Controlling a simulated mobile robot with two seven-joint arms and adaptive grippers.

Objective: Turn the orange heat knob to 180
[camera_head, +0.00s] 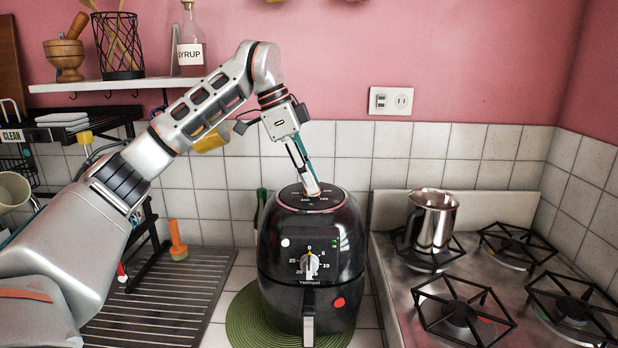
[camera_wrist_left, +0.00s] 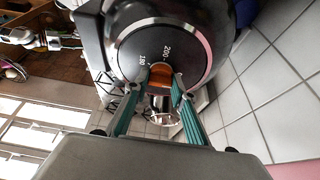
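The black air fryer (camera_head: 285,262) stands on the counter, with a round dial plate on its top. The orange heat knob (camera_wrist_left: 161,77) shows in the left wrist view in the middle of that dial plate (camera_wrist_left: 150,40). The marking 200 stands beside the knob, with a second number to its left that looks like 180. My left gripper (camera_head: 312,190) reaches down onto the top of the fryer. In the left wrist view its teal fingers (camera_wrist_left: 158,84) close in on both sides of the knob and appear to grip it. The fingertips hide part of the knob.
A white timer knob (camera_head: 309,265) and a handle (camera_head: 308,318) are on the fryer's front. A green round mat (camera_head: 243,322) lies under it. A stove (camera_head: 395,290) with a steel pot (camera_head: 433,220) is at right, a drain rack (camera_head: 165,300) at left.

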